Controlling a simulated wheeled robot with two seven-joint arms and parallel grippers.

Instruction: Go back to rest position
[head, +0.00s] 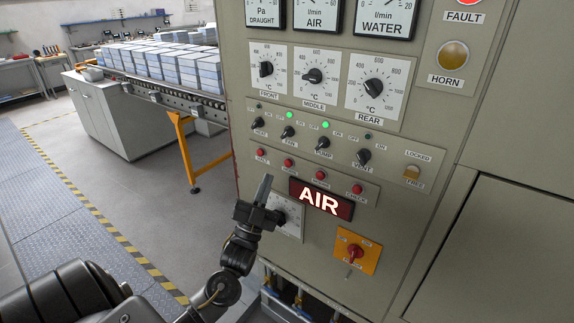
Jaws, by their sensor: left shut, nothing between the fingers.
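My left gripper (264,190) is shut and empty, with its fingers pointing up. It is in front of the lower left part of the furnace control panel (400,150). It partly hides a white dial plate (290,222) behind it. I cannot tell whether it touches the panel. My left arm comes in from the lower left. My right gripper is not in view.
A lit red AIR sign (321,198) and an orange plate with a red switch (357,251) are close to the gripper's right. A conveyor (160,94) carries stacked blocks behind. Floor to the left is clear, with a yellow-black striped line (120,232).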

